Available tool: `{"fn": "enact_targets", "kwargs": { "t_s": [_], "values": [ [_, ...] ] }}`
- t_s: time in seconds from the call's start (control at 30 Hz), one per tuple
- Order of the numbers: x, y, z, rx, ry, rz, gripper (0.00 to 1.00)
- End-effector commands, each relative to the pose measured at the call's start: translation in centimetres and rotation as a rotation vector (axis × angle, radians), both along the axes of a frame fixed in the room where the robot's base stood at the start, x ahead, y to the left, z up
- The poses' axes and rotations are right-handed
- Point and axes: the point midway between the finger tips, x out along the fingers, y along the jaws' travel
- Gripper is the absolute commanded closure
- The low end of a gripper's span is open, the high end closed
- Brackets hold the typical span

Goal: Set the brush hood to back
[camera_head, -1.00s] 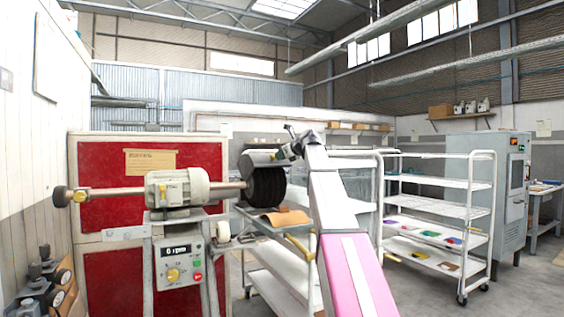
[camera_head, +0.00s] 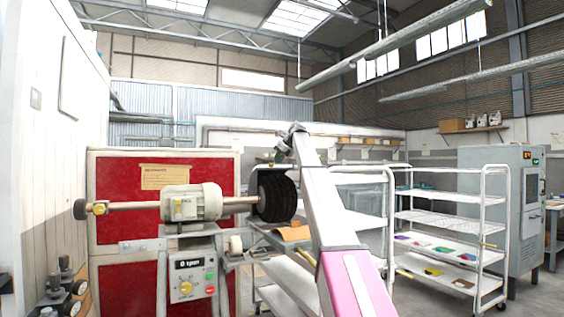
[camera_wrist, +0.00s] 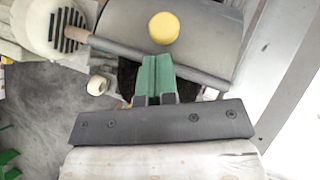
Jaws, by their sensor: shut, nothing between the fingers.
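The black round brush (camera_head: 276,196) sits on the right end of the motor's shaft. In the wrist view a smooth grey curved hood (camera_wrist: 205,42) lies ahead of my gripper, with dark bristles (camera_wrist: 127,76) showing below it. A round yellow knob (camera_wrist: 163,28) shows against the hood, just beyond my fingertips. My gripper (camera_wrist: 156,60) has its green fingers shut and empty, close to the hood's near edge and a grey rod; I cannot tell whether they touch. In the head view my gripper (camera_head: 284,150) is small, just above the brush, and the hood is hard to make out.
The motor (camera_head: 190,203) stands left of the brush above a control box (camera_head: 191,280). A red panel (camera_head: 120,213) is behind it. A trolley (camera_head: 290,290) stands below the brush. White shelf racks (camera_head: 450,215) and a grey cabinet (camera_head: 500,205) are at the right.

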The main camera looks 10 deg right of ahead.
Motion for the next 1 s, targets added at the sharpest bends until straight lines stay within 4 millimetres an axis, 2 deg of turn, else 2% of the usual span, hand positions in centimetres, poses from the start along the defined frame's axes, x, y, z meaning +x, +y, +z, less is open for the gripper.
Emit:
{"fn": "enact_targets", "kwargs": {
  "t_s": [0.1,0.4,1.0],
  "values": [
    [1.9,0.5,0.0,0.000,0.000,0.000,1.00],
    [4.3,1.3,-0.5,0.000,-0.001,-0.001,1.00],
    [5.0,1.6,-0.8,0.002,-0.004,-0.001,1.00]
  ]
}}
